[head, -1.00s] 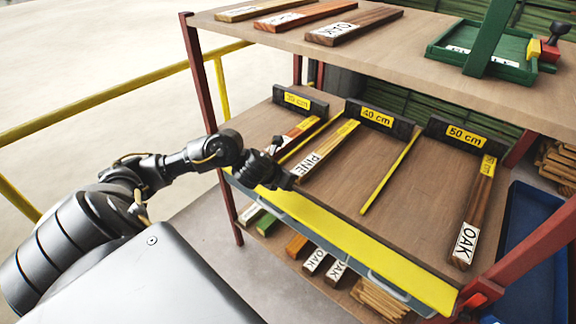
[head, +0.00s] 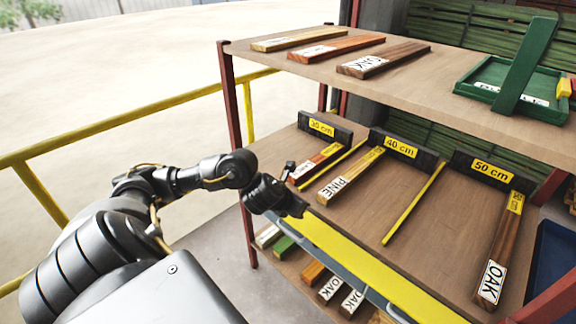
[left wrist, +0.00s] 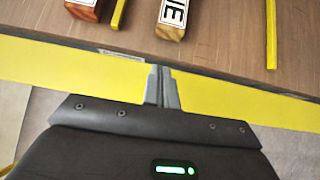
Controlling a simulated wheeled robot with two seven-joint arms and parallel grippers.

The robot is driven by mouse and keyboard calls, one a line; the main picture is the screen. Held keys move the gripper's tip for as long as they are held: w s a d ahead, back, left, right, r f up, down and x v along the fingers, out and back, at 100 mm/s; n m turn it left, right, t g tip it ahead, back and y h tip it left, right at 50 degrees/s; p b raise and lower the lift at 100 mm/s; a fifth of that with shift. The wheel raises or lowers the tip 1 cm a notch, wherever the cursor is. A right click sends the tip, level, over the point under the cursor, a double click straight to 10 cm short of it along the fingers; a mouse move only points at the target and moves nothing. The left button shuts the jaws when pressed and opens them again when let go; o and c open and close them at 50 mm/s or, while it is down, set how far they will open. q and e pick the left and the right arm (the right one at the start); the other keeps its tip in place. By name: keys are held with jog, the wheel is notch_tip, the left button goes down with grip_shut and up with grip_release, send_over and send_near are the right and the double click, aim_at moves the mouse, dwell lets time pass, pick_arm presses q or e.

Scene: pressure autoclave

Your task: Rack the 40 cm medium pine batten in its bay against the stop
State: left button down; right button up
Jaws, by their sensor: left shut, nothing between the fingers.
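The pine batten (head: 350,174), light wood with a white PINE label, lies in the 40 cm bay of the middle shelf. Its far end is at the black stop with the yellow 40 cm sign (head: 401,147); I cannot tell if they touch. Its labelled near end (left wrist: 172,20) shows at the top of the left wrist view. My left gripper (left wrist: 161,88) is shut and empty, at the yellow front edge of the shelf, apart from the batten's near end. In the head view the left gripper (head: 300,208) is dark and small. My right gripper is not in view.
Yellow divider strips (head: 413,204) separate the bays. A reddish batten (head: 317,162) lies in the 30 cm bay and an OAK batten (head: 498,255) in the 50 cm bay. The upper shelf (head: 430,90) overhangs the back. A yellow railing (head: 110,122) runs at left.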

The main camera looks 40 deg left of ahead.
pick_arm(q)
jog(key=p+v, duration=0.2)
jog(key=v, duration=0.4)
jog(key=shift+d+r, duration=0.3)
jog(key=shift+r, duration=0.15)
